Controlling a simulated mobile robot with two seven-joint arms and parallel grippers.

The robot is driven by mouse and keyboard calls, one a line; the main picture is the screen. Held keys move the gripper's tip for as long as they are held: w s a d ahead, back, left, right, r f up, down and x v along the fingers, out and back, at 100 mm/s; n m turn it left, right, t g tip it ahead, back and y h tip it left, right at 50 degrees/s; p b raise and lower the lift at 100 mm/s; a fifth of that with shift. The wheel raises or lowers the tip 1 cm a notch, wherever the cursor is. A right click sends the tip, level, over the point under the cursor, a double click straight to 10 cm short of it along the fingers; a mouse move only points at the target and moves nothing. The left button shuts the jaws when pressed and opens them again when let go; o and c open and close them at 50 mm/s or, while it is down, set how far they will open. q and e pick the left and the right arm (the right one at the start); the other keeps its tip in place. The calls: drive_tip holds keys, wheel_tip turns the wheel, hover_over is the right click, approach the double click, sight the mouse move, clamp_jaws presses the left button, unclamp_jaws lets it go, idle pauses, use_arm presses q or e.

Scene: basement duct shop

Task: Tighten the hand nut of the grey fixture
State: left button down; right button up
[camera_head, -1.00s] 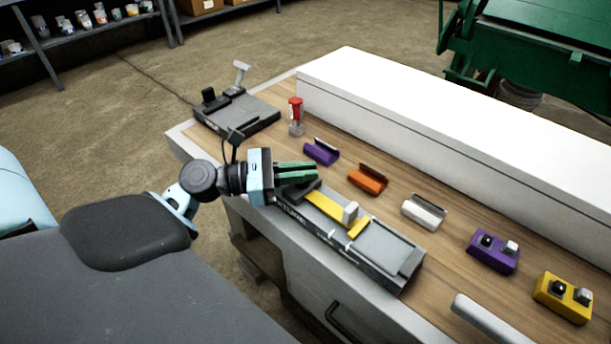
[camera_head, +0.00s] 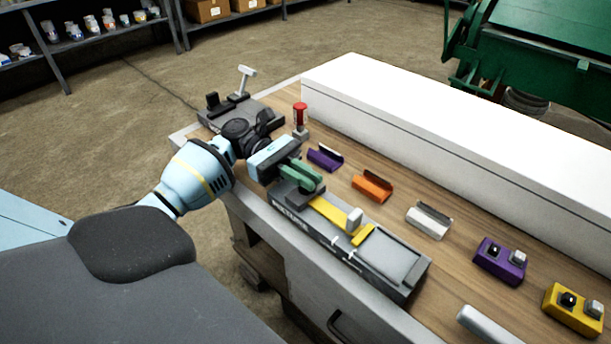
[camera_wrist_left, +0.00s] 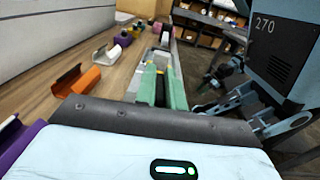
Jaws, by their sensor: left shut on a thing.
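The grey fixture (camera_head: 397,257) lies along the near edge of the bench, with a yellow bar (camera_head: 329,212) and a pale upright block on top. My left gripper (camera_head: 312,183) is at its left end, its green fingers shut on the hand nut. The fingers mostly hide the nut, so its seating cannot be seen. In the left wrist view the two green fingers (camera_wrist_left: 163,88) stand close together, with a dark part between them and the fixture (camera_wrist_left: 164,44) running away behind. My right gripper is not in view.
A second grey device (camera_head: 262,113) stands at the bench's far left, beside a red-topped item (camera_head: 300,117). Purple (camera_head: 324,159), orange (camera_head: 371,187) and white (camera_head: 428,222) holders line the wood. Purple (camera_head: 499,261) and yellow (camera_head: 574,309) boxes stand right. A long white box (camera_head: 450,140) bounds the back.

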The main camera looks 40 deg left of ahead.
use_arm(q)
drive_tip(key=shift+m+g, duration=0.5)
drive_tip(key=shift+g, duration=0.2)
drive_tip(key=c, duration=1.5)
unclamp_jaws()
drive_tip(key=a, duration=0.2)
drive_tip(key=a+b, duration=0.1)
drive_tip(key=a, duration=0.3)
drive_tip(key=shift+w+a+f, duration=0.1)
drive_tip(key=shift+w+a, duration=0.1)
drive_tip(key=shift+w, duration=0.1)
drive_tip(key=shift+a+b, duration=0.35)
drive_tip(key=shift+a, duration=0.3)
